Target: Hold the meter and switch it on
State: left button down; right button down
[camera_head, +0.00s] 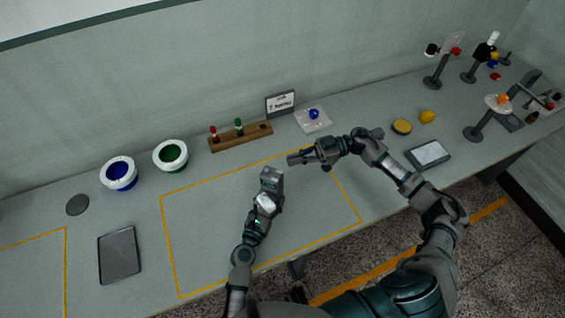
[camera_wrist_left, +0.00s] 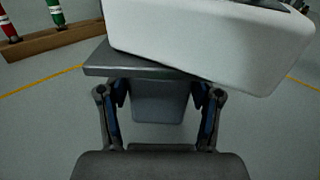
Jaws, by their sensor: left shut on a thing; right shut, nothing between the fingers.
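The meter (camera_head: 271,179) shows in the head view as a small grey and white box, held above the table inside the yellow outline. In the left wrist view its white body (camera_wrist_left: 205,38) fills the top, with a dark plate under it and a grey block below. My left gripper (camera_head: 264,204) is shut on it; in the left wrist view the fingers (camera_wrist_left: 160,103) stand on both sides of the grey block. My right gripper (camera_head: 298,158) is shut and empty, up and to the right of the meter, apart from it. The meter's switch cannot be made out.
A wooden rack (camera_head: 240,136) with red and green spindles stands behind. White bowls with blue (camera_head: 119,174) and green (camera_head: 171,155) insides stand left, near a grey tray (camera_head: 120,257). A small sign (camera_head: 280,104) and a flat device (camera_head: 428,155) are farther right.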

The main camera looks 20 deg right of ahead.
pick_arm(q)
jog(key=shift+s+f, duration=0.1)
jog(key=shift+f, duration=0.15)
pick_arm(e)
jog(key=d+r, duration=0.1)
jog(key=d, duration=0.8)
jog(key=shift+s+r, duration=0.25)
jog(key=shift+r, duration=0.05)
pick_arm(q)
jog(key=shift+c, duration=2)
grip_release()
jog(key=shift+o, duration=1.3)
jog(key=shift+d+r, duration=0.1)
